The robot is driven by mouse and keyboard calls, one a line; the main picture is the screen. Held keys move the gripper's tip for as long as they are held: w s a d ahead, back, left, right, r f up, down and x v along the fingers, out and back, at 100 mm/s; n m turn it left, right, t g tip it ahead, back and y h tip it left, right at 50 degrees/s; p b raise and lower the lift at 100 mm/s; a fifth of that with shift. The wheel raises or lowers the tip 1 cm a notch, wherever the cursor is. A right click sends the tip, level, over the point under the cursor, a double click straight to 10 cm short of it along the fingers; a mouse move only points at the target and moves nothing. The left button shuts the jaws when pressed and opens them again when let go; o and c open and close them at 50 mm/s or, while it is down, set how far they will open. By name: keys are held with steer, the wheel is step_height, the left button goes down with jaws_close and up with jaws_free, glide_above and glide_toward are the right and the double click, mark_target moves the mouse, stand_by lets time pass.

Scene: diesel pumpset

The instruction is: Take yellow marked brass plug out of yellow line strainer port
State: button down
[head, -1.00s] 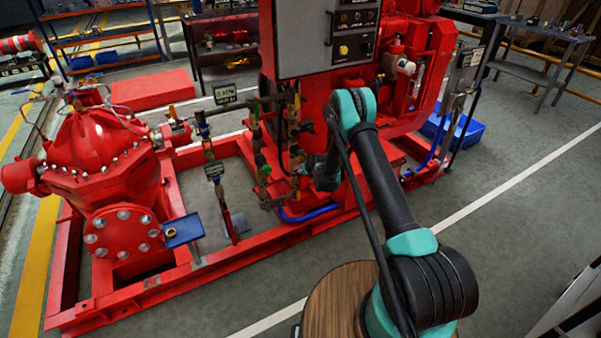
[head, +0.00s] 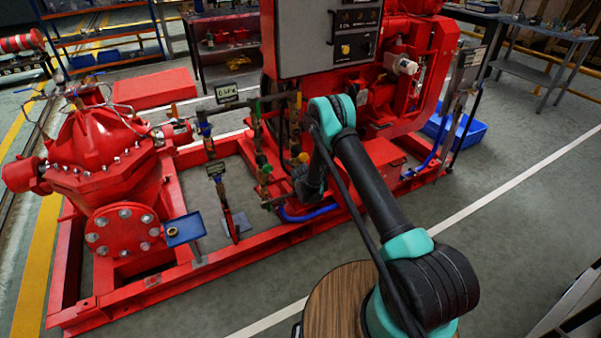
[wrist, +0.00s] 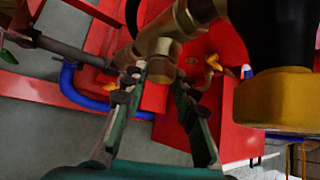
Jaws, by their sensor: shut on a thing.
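In the wrist view my gripper (wrist: 160,78) has its two fingers closed around the lower end of a brass fitting (wrist: 158,48). The gripped end, which appears to be the brass plug (wrist: 160,70), sits against the brass strainer body, and I see no clear gap between them. A yellow mark on the plug itself cannot be made out. A large yellow-ended round part (wrist: 275,97) stands close to the right of the fingers. In the head view my arm reaches down to the pipework, where a yellow part (head: 303,157) shows; my fingertips are hidden there.
A blue tray (head: 184,230) with a small brass-coloured ring stands on the red frame (head: 225,262) at left. Blue hose (head: 308,215) runs below the pipework. A grey control panel (head: 325,35) stands above. Dark pipes and valves (head: 262,165) crowd left of my wrist.

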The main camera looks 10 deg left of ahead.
steer(key=c, duration=1.3)
jaws_free()
steer(key=m+g+y, duration=0.1)
steer(key=y, duration=0.1)
steer(key=m+g+y, duration=0.1)
steer(key=g, duration=0.1)
steer(key=shift+w+d+m+y, duration=0.15)
steer(key=shift+d+m+y, duration=0.15)
steer(key=shift+y, duration=0.1)
steer(key=shift+d, duration=0.1)
steer(key=shift+w+d+m+g+y, duration=0.1)
steer(key=shift+m+g+y, duration=0.5)
steer(key=shift+y, duration=0.4)
steer(key=shift+w+d+m+g+y, duration=0.1)
steer(key=shift+m+g+y, duration=0.5)
steer(key=shift+y, duration=0.4)
